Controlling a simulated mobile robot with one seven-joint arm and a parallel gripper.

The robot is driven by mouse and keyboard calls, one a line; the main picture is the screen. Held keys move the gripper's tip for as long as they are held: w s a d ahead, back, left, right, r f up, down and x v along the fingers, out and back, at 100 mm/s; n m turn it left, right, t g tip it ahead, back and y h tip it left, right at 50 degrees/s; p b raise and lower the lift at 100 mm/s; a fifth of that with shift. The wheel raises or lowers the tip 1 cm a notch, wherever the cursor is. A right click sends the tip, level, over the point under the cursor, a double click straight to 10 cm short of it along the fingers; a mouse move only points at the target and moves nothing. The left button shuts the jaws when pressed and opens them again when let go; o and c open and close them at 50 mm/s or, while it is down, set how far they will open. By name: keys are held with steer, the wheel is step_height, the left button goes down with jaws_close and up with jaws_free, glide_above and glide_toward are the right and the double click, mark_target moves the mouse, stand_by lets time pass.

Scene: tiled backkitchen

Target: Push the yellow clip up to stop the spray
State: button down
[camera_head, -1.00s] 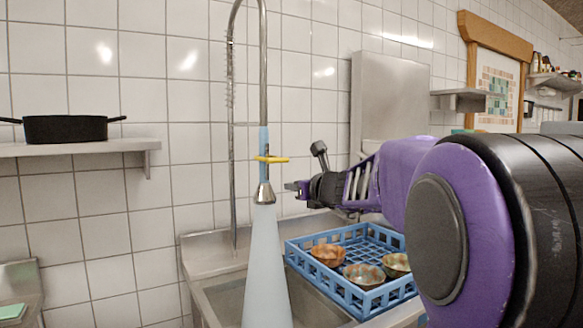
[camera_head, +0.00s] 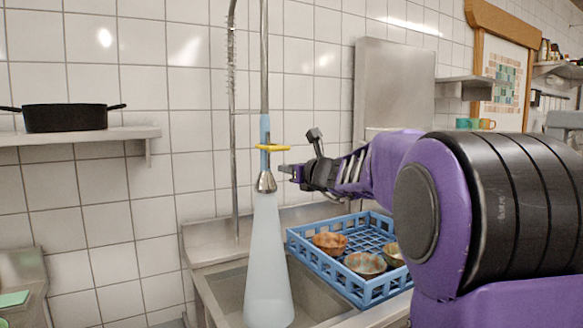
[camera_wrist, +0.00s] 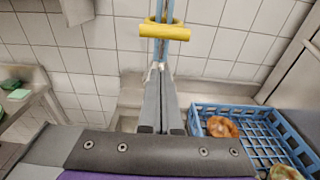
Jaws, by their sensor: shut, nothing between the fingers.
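The yellow clip (camera_head: 272,147) sits around the blue handle (camera_head: 265,130) of the hanging sprayer. Below it, the metal spray head (camera_head: 265,182) sends a wide cone of pale water (camera_head: 266,265) down into the sink. My gripper (camera_head: 283,169) is shut and empty, just right of the sprayer and a little below the clip. In the wrist view the clip (camera_wrist: 164,29) is ahead of the closed fingers (camera_wrist: 158,75), near the top. I cannot tell whether the fingertips touch the sprayer.
A blue rack (camera_head: 345,275) with several bowls stands right of the metal sink (camera_head: 232,290), below my arm. A black pot (camera_head: 66,117) is on the left shelf (camera_head: 80,136). A steel box (camera_head: 395,85) is on the tiled wall behind.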

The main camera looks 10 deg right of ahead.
mark_target(277, 148)
steer(key=x, duration=0.5)
steer(key=shift+w+a+p, duration=0.1)
steer(key=shift+w+p, duration=0.2)
steer(key=shift+p, duration=0.1)
steer(key=s+r, duration=0.1)
steer(key=s+r+p, duration=0.1)
steer(key=r, duration=0.1)
steer(key=shift+s+d+r, duration=0.1)
steer(key=shift+d, duration=0.3)
